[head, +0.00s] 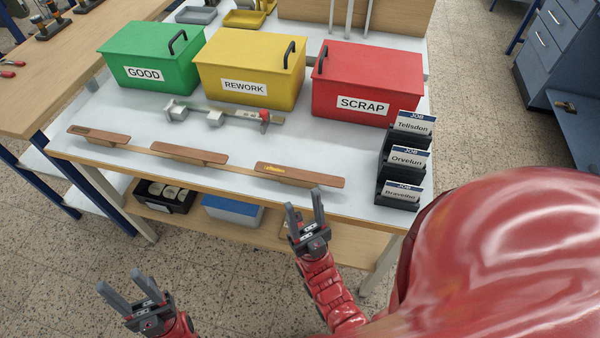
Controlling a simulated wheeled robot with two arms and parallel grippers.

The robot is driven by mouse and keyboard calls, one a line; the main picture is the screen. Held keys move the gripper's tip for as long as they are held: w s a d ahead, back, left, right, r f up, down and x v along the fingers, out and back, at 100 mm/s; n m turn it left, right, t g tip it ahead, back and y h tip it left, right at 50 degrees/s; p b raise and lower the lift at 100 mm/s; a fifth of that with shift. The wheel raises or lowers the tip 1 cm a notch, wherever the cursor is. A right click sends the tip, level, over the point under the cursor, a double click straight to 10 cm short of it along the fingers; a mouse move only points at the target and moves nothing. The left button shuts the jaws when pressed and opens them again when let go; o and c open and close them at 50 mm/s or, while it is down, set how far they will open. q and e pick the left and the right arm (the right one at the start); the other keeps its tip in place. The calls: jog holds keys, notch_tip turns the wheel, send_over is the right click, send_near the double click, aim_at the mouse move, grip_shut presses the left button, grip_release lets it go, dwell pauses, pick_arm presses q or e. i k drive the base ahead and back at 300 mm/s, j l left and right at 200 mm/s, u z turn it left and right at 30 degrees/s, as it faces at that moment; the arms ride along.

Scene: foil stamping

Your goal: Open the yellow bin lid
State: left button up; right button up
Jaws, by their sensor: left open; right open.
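The yellow bin (248,88), labelled REWORK, stands at the back middle of the white table between a green bin and a red bin. Its yellow lid (243,48) is down, with a black handle (289,54) at the lid's right side. My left gripper (131,289) is open and empty, low at the left front, off the table. My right gripper (305,212) is open and empty at the table's front edge, well short of the yellow bin.
The green GOOD bin (155,75) and red SCRAP bin (365,90) flank the yellow one, lids down. A metal fixture (215,117) lies before it. Several wooden pieces (190,154) line the front. A black JOB card rack (397,190) stands at right.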

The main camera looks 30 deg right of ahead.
aim_at(264, 51)
jog(key=i+j+z, duration=0.15)
jog(key=i+j, duration=0.2)
jog(key=i+j+z, duration=0.15)
jog(key=i+j, duration=0.2)
jog(key=j, duration=0.3)
